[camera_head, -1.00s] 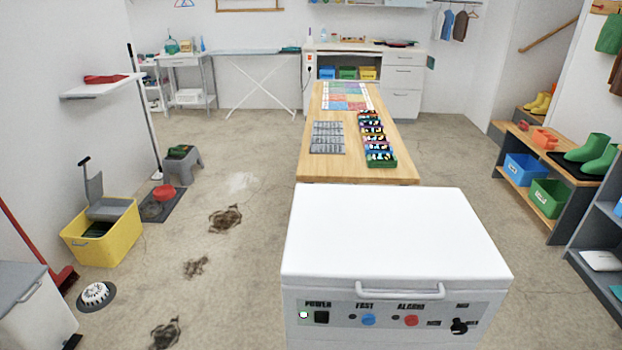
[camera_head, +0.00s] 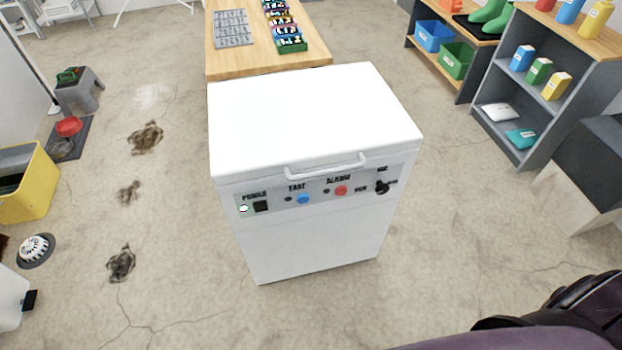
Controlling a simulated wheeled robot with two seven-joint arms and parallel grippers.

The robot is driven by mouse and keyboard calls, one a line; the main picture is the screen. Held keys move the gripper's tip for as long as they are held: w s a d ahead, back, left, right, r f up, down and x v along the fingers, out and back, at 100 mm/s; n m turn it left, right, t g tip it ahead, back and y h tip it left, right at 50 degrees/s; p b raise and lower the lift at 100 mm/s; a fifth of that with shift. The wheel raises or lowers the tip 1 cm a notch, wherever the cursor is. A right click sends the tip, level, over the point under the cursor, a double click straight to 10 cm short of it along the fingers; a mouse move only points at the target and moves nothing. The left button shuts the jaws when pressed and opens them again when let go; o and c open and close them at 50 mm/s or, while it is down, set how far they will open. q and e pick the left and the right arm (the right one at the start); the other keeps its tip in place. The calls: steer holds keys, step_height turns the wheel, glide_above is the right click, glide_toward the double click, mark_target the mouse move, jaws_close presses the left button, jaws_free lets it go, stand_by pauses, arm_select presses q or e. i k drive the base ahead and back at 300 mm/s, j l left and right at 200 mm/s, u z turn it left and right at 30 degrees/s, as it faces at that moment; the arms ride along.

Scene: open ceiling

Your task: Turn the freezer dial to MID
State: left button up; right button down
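The white chest freezer (camera_head: 310,120) stands in the middle of the view with its lid shut. Its front control panel (camera_head: 320,193) has a power switch, a blue button (camera_head: 303,198), a red button (camera_head: 341,190) and a black dial (camera_head: 382,187) at the right end. Small labels surround the dial; its exact setting is too small to tell. Part of my own arm shows at the bottom right, well apart from the freezer. Neither gripper's fingers are in view.
A wooden table (camera_head: 225,62) touches or nearly touches the freezer's back. Grey shelves (camera_head: 498,88) with bottles stand at the right, beside a dark-topped box (camera_head: 590,160). A yellow bin (camera_head: 35,185) is at the left. The floor in front of the freezer is clear apart from dark stains at the left.

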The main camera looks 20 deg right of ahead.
mark_target(381, 188)
steer(key=z, duration=1.15)
